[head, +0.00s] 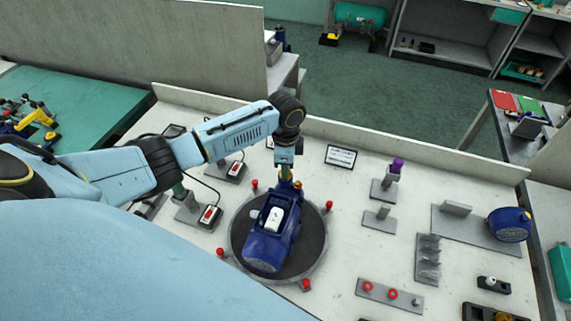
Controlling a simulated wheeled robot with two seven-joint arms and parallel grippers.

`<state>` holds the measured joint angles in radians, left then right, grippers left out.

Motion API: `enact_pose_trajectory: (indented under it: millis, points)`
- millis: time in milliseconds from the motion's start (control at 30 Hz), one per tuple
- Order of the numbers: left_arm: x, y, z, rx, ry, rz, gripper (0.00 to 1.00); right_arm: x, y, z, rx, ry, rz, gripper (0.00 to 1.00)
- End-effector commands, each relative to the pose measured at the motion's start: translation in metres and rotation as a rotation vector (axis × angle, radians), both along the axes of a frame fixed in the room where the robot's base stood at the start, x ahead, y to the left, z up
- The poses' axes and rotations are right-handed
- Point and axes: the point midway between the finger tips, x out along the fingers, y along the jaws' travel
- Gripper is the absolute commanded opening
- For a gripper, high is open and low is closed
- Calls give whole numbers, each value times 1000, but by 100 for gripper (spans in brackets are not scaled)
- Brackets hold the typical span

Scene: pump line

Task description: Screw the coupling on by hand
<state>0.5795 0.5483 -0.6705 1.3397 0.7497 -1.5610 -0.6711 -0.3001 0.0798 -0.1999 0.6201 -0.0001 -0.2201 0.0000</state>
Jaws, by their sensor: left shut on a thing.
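A dark blue pump (268,246) with a white box on top lies on a dark round turntable (313,235) with red knobs around its rim. My left gripper (286,174) points down at the pump's far end. My right gripper is not in view.
Small grey stands, one with a purple piece (397,165), stand right of the turntable. A blue motor-like part (509,224) lies on a grey plate. A plate with red knobs (390,295) is at the front. A low wall edges the bench's back.

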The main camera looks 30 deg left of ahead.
Motion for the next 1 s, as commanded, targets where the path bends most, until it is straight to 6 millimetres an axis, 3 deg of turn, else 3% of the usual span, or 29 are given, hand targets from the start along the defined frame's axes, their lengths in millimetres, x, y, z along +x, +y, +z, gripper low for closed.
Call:
enact_pose_trajectory:
  millis: [200, 533, 800, 1000]
  points:
    - [0, 0, 0, 1, 2, -205, 0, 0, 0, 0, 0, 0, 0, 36]
    - [0, 0, 0, 0, 2, -234, 0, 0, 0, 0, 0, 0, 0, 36]
    - [0, 0, 0, 1, 1, -490, 0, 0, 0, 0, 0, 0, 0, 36]
    - [-1, 0, -1, 1, 2, -522, 0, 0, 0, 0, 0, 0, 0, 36]
